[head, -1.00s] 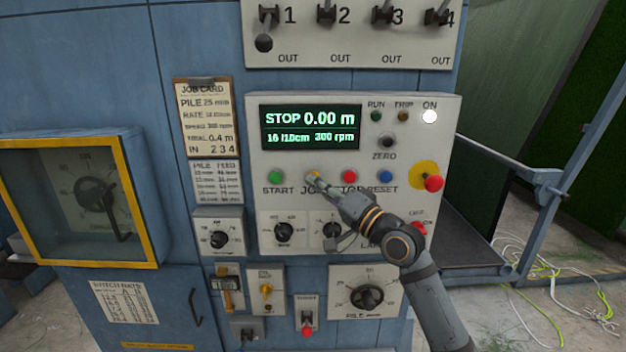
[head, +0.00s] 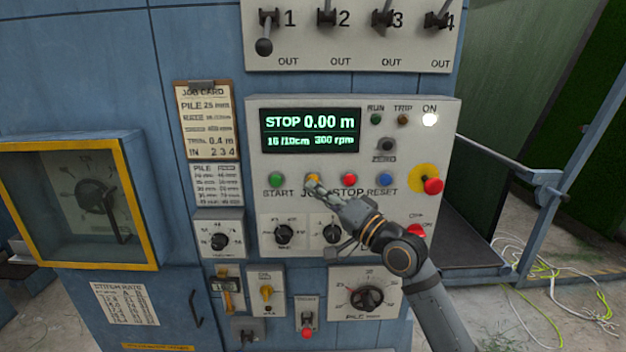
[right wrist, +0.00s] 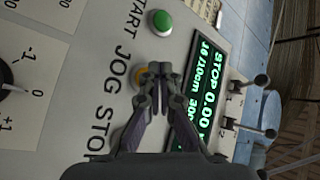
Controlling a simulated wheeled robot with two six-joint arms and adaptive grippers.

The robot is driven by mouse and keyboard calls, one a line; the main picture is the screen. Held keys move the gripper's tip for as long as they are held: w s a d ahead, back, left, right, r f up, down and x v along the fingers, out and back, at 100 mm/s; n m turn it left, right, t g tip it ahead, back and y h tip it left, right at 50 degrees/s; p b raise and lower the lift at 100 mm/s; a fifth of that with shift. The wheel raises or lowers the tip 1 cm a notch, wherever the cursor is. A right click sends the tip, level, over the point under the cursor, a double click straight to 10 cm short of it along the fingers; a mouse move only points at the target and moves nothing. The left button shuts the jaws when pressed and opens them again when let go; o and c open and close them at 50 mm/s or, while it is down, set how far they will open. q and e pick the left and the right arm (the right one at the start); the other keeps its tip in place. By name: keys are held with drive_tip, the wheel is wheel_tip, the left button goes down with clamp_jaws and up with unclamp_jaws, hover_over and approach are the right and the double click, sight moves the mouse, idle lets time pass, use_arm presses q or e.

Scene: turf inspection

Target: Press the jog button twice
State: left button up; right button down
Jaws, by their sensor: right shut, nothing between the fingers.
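The jog button (head: 312,177) is a small yellow-orange button on the pale control panel, between the green start button (head: 277,180) and the red stop button (head: 349,180). My right gripper (head: 314,186) is shut and empty, its fingertips at the lower edge of the jog button in the head view. In the right wrist view the yellow jog button (right wrist: 138,76) shows beside the closed fingertips (right wrist: 160,70), partly hidden by them. I cannot tell whether they touch it. The gripper covers part of the JOG label in the head view. My left gripper is not in view.
The display (head: 310,129) reads STOP, 0.00 m and 300 rpm. The white ON lamp (head: 430,119) is lit. A blue reset button (head: 386,181) and a red mushroom button (head: 433,186) on yellow sit to the right. Knobs (head: 284,233) lie below.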

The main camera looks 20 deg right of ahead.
drive_tip(key=s+p, duration=0.1)
drive_tip(key=s+a, duration=0.1)
drive_tip(key=s, duration=0.1)
drive_tip(key=s+p, duration=0.1)
drive_tip(key=shift+s+a+p, duration=0.25)
drive_tip(key=shift+s+p, duration=0.1)
drive_tip(key=shift+s, duration=0.05)
idle(1.9)
drive_tip(key=s+n+t+h+b, duration=0.1)
drive_tip(key=n+t+b, duration=0.1)
drive_tip(key=n, duration=0.1)
drive_tip(key=s+a+n+t+h+b, duration=0.1)
drive_tip(key=n+t+b, duration=0.1)
drive_tip(key=n, duration=0.1)
drive_tip(key=s+n+t+h+b, duration=0.1)
drive_tip(key=n+t+b, duration=0.1)
drive_tip(key=n, duration=0.1)
drive_tip(key=shift+s+a+f, duration=0.15)
drive_tip(key=shift+s, duration=0.2)
